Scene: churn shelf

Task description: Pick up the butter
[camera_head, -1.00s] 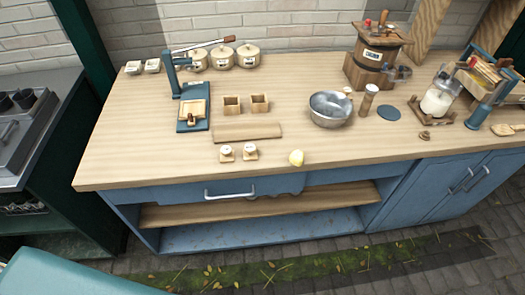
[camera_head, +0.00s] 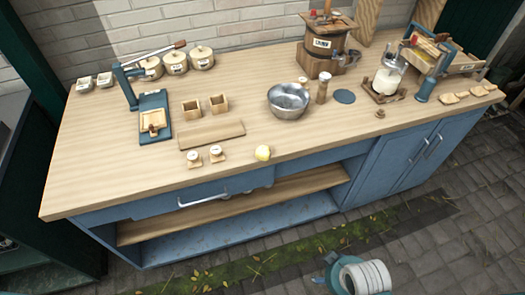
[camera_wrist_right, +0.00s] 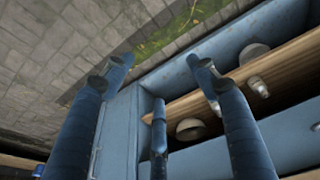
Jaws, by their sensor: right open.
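A small pale yellow lump, which looks like the butter (camera_head: 263,152), sits on the wooden counter (camera_head: 330,140) near its front edge. Two small wooden pieces with white tops (camera_head: 205,157) stand to its left. In the right wrist view, my right gripper (camera_wrist_right: 158,68) is open, with nothing between its spread fingers. Beyond it are the blue cabinet front and paved floor; the butter does not show there. Part of my right arm shows low in the head view, in front of the cabinet and well apart from the butter. My left gripper is out of view.
A metal bowl (camera_head: 288,101), wooden churn (camera_head: 323,48) and glass jar (camera_head: 387,82) stand behind and right of the butter. A wooden board (camera_head: 211,134) lies behind it. A drawer handle (camera_head: 203,198) juts from the cabinet front. In the wrist view, bowls (camera_wrist_right: 190,129) show on the shelf.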

